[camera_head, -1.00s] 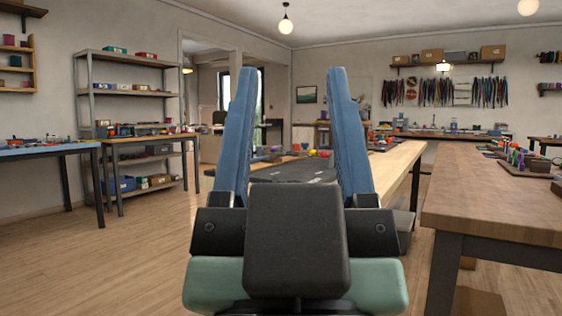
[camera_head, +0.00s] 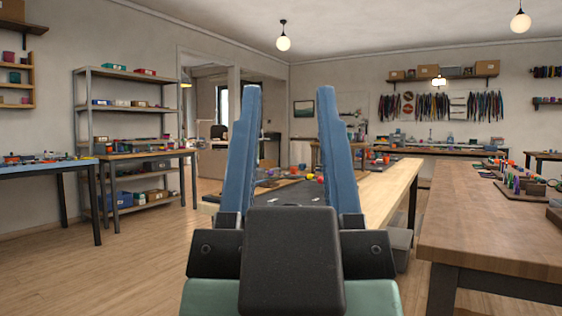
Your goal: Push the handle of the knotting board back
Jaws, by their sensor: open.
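My gripper (camera_head: 289,90) is in the middle of the view, with its two blue fingers upright and well apart. Nothing is between the fingers. Behind them stands a light wooden table (camera_head: 385,190) with a dark flat mat or board (camera_head: 292,193) on it, partly hidden by my gripper. I cannot tell whether this is the knotting board, and I make out no handle. A brown board with colourful upright pegs (camera_head: 528,182) lies on the thick wooden table (camera_head: 490,225) at the right; I cannot tell whether it has a handle.
A blue-topped table (camera_head: 45,168) and a small wooden table (camera_head: 148,156) stand at the left by a metal shelf (camera_head: 125,76). A grey bin (camera_head: 398,245) is under the light table. Bare floor (camera_head: 130,265) lies open at the left front.

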